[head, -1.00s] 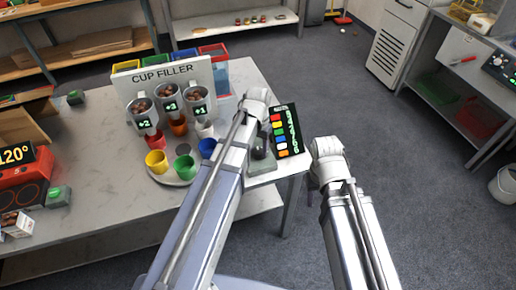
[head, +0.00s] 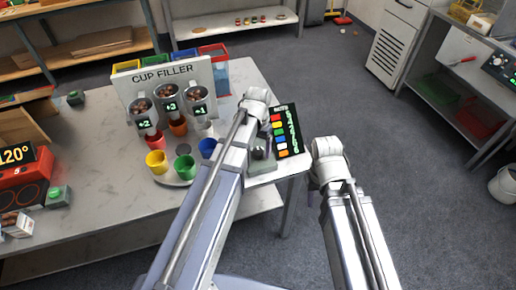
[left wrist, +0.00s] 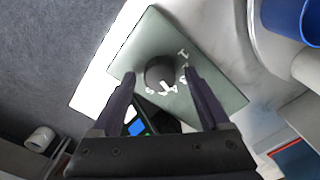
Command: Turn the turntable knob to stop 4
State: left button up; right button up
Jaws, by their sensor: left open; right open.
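The dark round turntable knob (left wrist: 160,72) sits on a grey-green plate (left wrist: 215,95) with white numerals beside it in the left wrist view. A white mark shows at its lower edge; which stop it points to is unclear. My left gripper (left wrist: 160,76) is open, its two dark fingers on either side of the knob in the picture; contact cannot be told. In the head view the plate (head: 262,168) is at the table's right corner, partly behind my left arm. The turntable (head: 172,181) carries several coloured cups. My right gripper is hidden below its wrist.
The cup filler (head: 164,76) stands behind the turntable. A panel with coloured squares (head: 287,130) stands just right of the knob plate. A red device reading 120° (head: 20,182) is at the left.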

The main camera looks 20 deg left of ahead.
aim_at(259, 152)
pick_arm(q)
jog(key=shift+r+p, duration=3.85)
jog(key=shift+r, duration=0.1)
jog(key=shift+f, duration=0.1)
jog(key=shift+s+d, duration=0.1)
jog(key=shift+d, duration=0.05)
jog(key=s+d+m+y, duration=0.1)
jog(key=s+d, duration=0.9)
jog(key=s, duration=0.4)
jog(key=shift+s+d+m, duration=0.15)
jog(key=shift+m, duration=0.15)
